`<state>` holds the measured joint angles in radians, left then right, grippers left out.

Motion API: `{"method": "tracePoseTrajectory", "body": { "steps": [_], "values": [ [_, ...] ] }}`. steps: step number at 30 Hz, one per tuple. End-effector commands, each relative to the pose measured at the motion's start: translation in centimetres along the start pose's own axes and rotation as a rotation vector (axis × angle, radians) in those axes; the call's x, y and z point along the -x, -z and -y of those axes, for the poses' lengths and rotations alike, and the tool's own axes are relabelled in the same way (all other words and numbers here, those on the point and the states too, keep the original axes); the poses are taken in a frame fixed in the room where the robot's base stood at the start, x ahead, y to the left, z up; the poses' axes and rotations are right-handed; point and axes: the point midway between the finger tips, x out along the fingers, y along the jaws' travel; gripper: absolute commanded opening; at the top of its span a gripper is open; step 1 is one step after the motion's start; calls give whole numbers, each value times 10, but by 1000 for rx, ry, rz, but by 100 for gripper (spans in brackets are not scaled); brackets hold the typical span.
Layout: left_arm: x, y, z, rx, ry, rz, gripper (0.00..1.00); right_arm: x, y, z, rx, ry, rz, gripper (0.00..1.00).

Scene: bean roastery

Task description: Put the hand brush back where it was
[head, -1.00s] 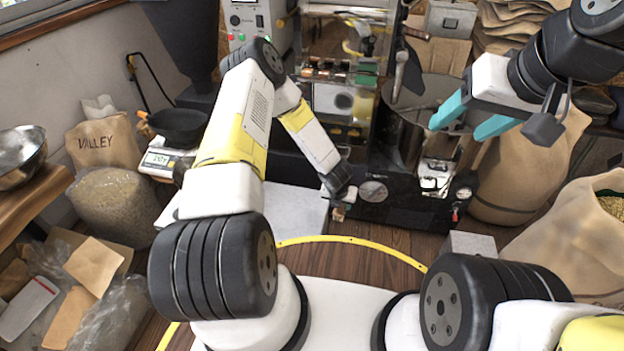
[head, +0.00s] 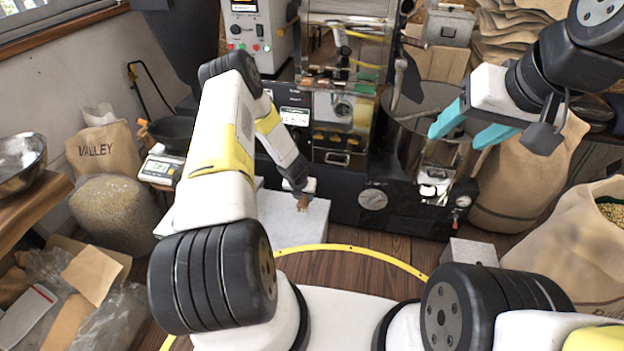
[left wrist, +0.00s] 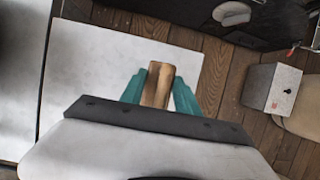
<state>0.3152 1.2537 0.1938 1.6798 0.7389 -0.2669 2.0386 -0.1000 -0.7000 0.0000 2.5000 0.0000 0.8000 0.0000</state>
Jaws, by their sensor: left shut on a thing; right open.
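The hand brush shows only as a brown wooden handle (left wrist: 158,86) between the teal fingers of my left gripper (left wrist: 160,90) in the left wrist view. My left gripper is shut on it. In the head view, a small brown end of the brush (head: 303,202) sticks out below my left gripper (head: 299,190), over the pale grey slab (head: 300,240). The brush's bristles are not visible. I cannot tell whether the brush touches the slab. My right gripper (head: 464,129) is open and empty, raised at the right in front of the roaster's round bin.
The black roaster base (head: 340,205) stands just behind the slab. A scale (head: 160,168) and a VALLEY sack (head: 103,148) are at the left. A small grey box (head: 468,251) and large sacks (head: 580,235) are at the right. The slab's visible top is mostly clear.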

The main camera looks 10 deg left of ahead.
Motion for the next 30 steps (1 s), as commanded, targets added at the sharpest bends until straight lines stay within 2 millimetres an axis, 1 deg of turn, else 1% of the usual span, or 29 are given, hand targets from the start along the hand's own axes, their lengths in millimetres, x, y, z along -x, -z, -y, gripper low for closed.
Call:
{"method": "tracePoseTrajectory", "body": {
  "steps": [1, 3, 6, 17, 18, 20, 21, 30],
  "values": [
    [-5, 0, -4, 0, -1, 0, 0, 0, 0, 0, 0, 0, 0, 59],
    [-18, 7, -3, 1, 1, -2, 0, 0, 0, 0, 0, 0, 0, 59],
    [-30, 12, -3, 1, 0, -1, 0, 0, 0, 0, 0, 0, 0, 59],
    [-35, 13, -4, 1, 0, 1, 0, 0, 0, 0, 0, 0, 0, 59],
    [-35, 13, -4, 0, 0, 1, 43, 0, 0, 0, 0, 0, 0, 59],
    [-35, 13, -4, 0, -1, 1, 55, 0, 0, 0, 0, 0, 0, 59],
    [-35, 13, -4, 0, -1, 1, 59, 0, 0, 0, 0, 0, 0, 59],
    [-34, 12, -4, 0, -1, 1, 59, 0, 0, 0, 0, 0, 0, 59]
  ]
}}
